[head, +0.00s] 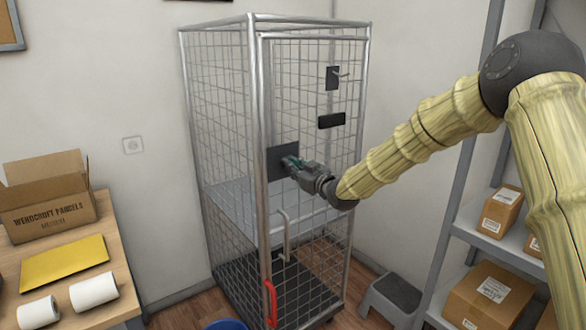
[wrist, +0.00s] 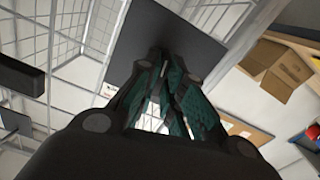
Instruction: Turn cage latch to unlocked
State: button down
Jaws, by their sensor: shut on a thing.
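The wire roll cage (head: 254,110) stands against the wall with its door facing me. A dark latch plate (head: 278,156) is mounted on the door at mid height, and it fills the upper middle of the wrist view (wrist: 172,30). My gripper (head: 290,163) is at this plate, its teal-padded fingers (wrist: 168,68) pointing at it. It is shut on the cage latch in front of the plate. The fingers hide the latch itself, so its turn angle cannot be told.
A small dark plate with a lever (head: 333,77) and a black bar (head: 331,120) sit higher on the cage. A grey handle (head: 286,235) and a red lever (head: 270,302) are lower. A parcel table (head: 120,290) is left; shelves (head: 470,236) and a step stool (head: 392,298) are right.

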jog(key=shift+m, duration=0.7)
jog(key=c, duration=1.5)
grip_release()
jog(key=shift+d, duration=0.1)
jog(key=shift+c, duration=0.2)
jog(key=v, duration=1.2)
